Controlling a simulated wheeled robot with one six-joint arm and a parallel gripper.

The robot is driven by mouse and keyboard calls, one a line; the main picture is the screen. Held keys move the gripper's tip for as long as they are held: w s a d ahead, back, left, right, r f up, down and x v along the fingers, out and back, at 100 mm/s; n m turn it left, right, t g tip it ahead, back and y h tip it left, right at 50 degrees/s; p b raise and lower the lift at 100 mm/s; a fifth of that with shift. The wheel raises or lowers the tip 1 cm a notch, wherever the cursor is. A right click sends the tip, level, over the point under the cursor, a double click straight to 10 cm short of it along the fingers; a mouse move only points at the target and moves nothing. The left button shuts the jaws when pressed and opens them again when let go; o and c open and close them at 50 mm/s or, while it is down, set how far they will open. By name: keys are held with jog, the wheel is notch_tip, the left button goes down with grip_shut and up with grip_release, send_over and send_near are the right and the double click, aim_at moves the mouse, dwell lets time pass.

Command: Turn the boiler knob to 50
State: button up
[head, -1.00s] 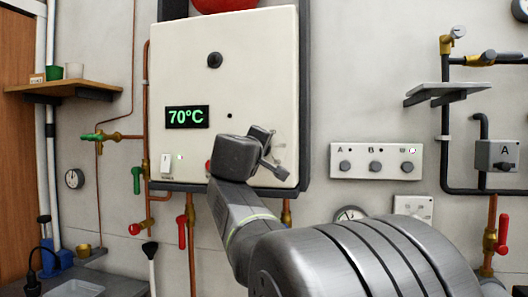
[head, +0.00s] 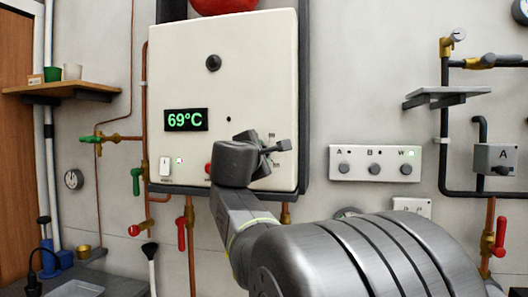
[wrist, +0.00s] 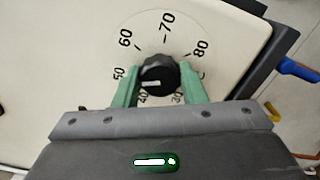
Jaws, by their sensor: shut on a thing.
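The white boiler panel (head: 215,80) fills the middle of the head view, and its green display (head: 186,120) reads 69°C. In the wrist view the black boiler knob (wrist: 158,74) sits on a round dial (wrist: 140,35) with marks 30, 40, 50, 60, 70 and 80. The knob has a pale mark on its lower left face. My gripper (wrist: 157,84) is shut on the knob, with a green finger on each side. In the head view my gripper (head: 268,150) is at the panel's lower right and hides most of the knob and dial.
A switch panel (head: 374,163) with several knobs is on the wall to the right, below a grey shelf (head: 446,96). Pipes with red and green valve handles run below and left of the boiler. A wooden shelf (head: 60,90) with cups is at the left.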

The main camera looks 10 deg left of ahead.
jog(key=shift+f+n, duration=0.1)
jog(key=shift+n, duration=0.4)
jog(key=o, duration=1)
jog(key=shift+s, duration=0.1)
jog(key=s+b, duration=0.2)
jog(key=s, duration=1.1)
jog(key=shift+s+a, duration=0.25)
jog(key=shift+s, duration=0.05)
jog(key=shift+w, duration=0.15)
jog(key=w+p, duration=0.2)
jog(key=w, duration=1.1)
jog(key=shift+w+d, duration=0.25)
jog(key=shift+w, duration=0.05)
